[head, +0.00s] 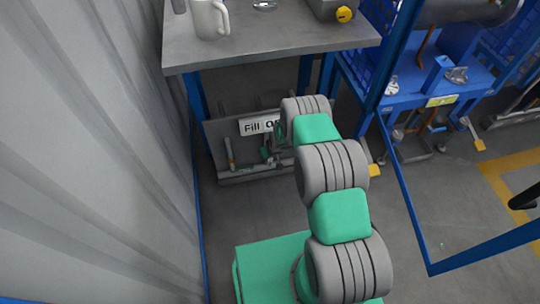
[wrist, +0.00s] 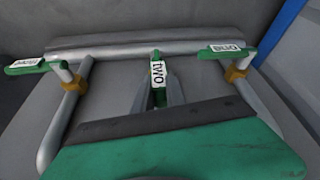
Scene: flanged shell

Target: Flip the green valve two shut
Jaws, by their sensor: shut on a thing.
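The green valve two (wrist: 157,73) is a narrow green handle with a white label reading "two", at the middle of the wrist view. It runs up and down in that picture, toward a grey horizontal pipe (wrist: 120,50). My gripper (wrist: 160,94) has its grey fingers on both sides of this handle and is shut on it. The fingers hide part of the handle's near end. In the head view the valve assembly is low under the table, and my arm hides much of it; I cannot make out the gripper there.
Two other green handles, one left (wrist: 25,66) and one right (wrist: 226,50), lie sideways on bent pipes with brass-coloured fittings. A panel sign (head: 258,126) starts with "Fill". The grey table (head: 270,38) overhangs the pipes; a curtain-like wall (head: 90,150) stands left, a blue frame (head: 410,200) right.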

